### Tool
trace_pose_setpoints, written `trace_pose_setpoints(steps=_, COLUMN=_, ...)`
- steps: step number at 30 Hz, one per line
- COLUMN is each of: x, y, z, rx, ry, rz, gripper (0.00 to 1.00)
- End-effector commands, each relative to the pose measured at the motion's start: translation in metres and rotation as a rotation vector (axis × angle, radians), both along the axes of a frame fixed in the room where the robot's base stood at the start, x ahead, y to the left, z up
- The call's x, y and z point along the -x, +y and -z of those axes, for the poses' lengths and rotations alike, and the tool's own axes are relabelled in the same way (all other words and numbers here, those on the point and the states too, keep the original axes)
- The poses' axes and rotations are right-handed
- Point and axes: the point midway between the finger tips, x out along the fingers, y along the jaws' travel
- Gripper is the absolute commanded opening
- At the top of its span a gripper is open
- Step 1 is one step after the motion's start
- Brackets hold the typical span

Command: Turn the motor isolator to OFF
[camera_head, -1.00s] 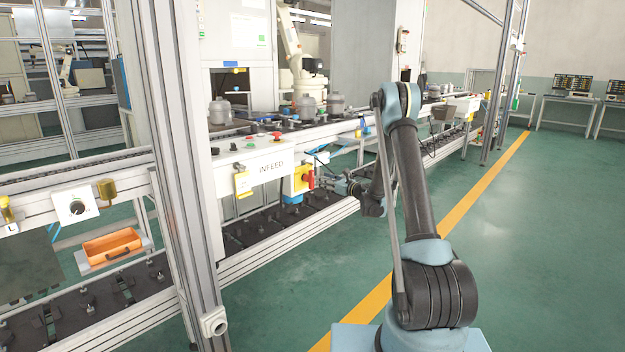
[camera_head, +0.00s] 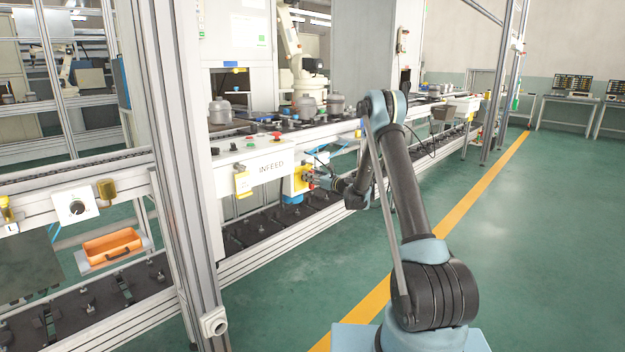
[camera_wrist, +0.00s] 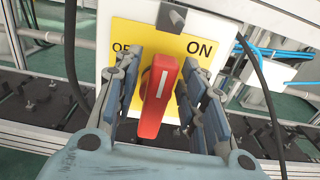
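The motor isolator is a red rotary handle (camera_wrist: 160,95) on a yellow plate (camera_wrist: 160,42) marked OFF at left and ON at right. The handle's white line points roughly upward in the wrist view, between the two labels. In the head view the isolator's yellow plate (camera_head: 300,180) is at the right end of the INFEED panel, its handle mostly hidden by my gripper (camera_head: 320,180). In the wrist view my gripper (camera_wrist: 160,100) is open, with one finger on each side of the handle. Small gaps seem to show beside it; contact is hard to tell.
The white INFEED panel (camera_head: 262,168) has a red button (camera_head: 276,135) and a yellow tag (camera_head: 243,183). Dark cables (camera_wrist: 70,50) hang near the isolator in the wrist view. An aluminium post (camera_head: 185,150) stands left. The green floor at right is clear.

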Motion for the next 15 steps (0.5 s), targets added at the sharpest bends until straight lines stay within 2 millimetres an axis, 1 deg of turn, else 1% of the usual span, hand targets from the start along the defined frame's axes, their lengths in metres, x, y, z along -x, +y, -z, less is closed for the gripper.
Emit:
trace_pose_setpoints(steps=1, x=0.0001, y=-0.0001, z=0.0000, rx=0.000, ry=0.000, rz=0.000, gripper=0.22)
trace_pose_setpoints(steps=3, x=0.0001, y=-0.0001, z=0.0000, rx=0.000, ry=0.000, rz=0.000, gripper=0.07)
trace_pose_setpoints(steps=5, x=0.0001, y=0.0000, z=0.0000, rx=0.000, ry=0.000, rz=0.000, gripper=0.07)
trace_pose_setpoints(steps=6, x=-0.0001, y=-0.0053, z=0.0000, rx=0.000, ry=0.000, rz=0.001, gripper=0.08)
trace_pose_setpoints(steps=15, x=0.0009, y=0.0003, z=0.0000, rx=0.028, ry=-0.036, rz=0.001, gripper=0.07)
